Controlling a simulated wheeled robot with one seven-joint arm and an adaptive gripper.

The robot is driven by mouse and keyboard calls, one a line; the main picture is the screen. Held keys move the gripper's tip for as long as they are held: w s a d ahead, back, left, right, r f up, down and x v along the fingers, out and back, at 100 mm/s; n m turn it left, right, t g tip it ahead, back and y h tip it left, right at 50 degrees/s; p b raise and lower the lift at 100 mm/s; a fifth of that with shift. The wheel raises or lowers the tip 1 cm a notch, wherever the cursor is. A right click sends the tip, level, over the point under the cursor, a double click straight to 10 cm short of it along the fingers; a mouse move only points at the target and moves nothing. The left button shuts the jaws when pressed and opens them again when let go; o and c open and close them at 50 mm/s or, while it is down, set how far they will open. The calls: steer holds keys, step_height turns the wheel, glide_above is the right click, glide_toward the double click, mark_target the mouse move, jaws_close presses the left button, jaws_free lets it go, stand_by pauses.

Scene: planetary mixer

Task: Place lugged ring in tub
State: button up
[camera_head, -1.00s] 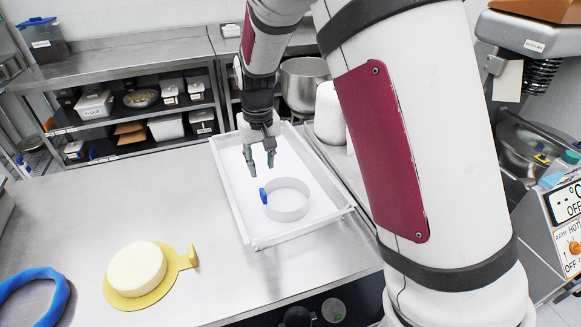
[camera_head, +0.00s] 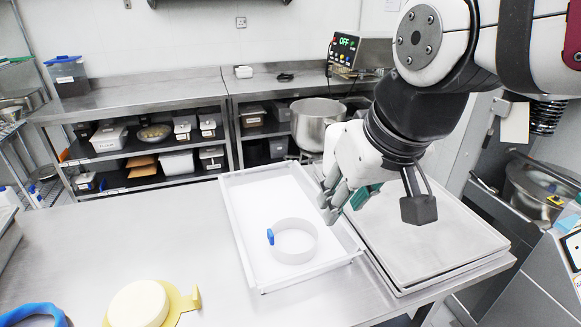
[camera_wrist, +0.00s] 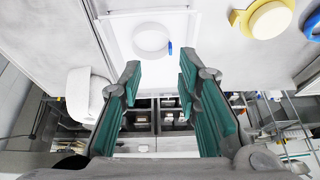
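The lugged ring (camera_head: 295,256), a white hoop with a blue lug (camera_head: 270,237), rests inside the white tub (camera_head: 262,196), near its front end. The ring also shows in the wrist view (camera_wrist: 151,54), lying in the tub at the top of the picture. My gripper (camera_head: 341,202) is over the tub's right side, up and to the right of the ring and apart from it. In the wrist view my gripper (camera_wrist: 160,78) has its fingers spread with nothing between them.
A stack of metal trays (camera_head: 440,235) lies just right of the tub. A cream disc on a yellow holder (camera_head: 178,305) and a blue ring (camera_head: 35,313) lie at the front left. The steel table left of the tub is clear. A steel bowl (camera_head: 317,125) stands behind.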

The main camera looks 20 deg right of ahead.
steer(key=shift+t+h, duration=0.3)
steer(key=s, duration=0.4)
steer(key=shift+d+f, duration=0.15)
steer(key=shift+d, duration=0.15)
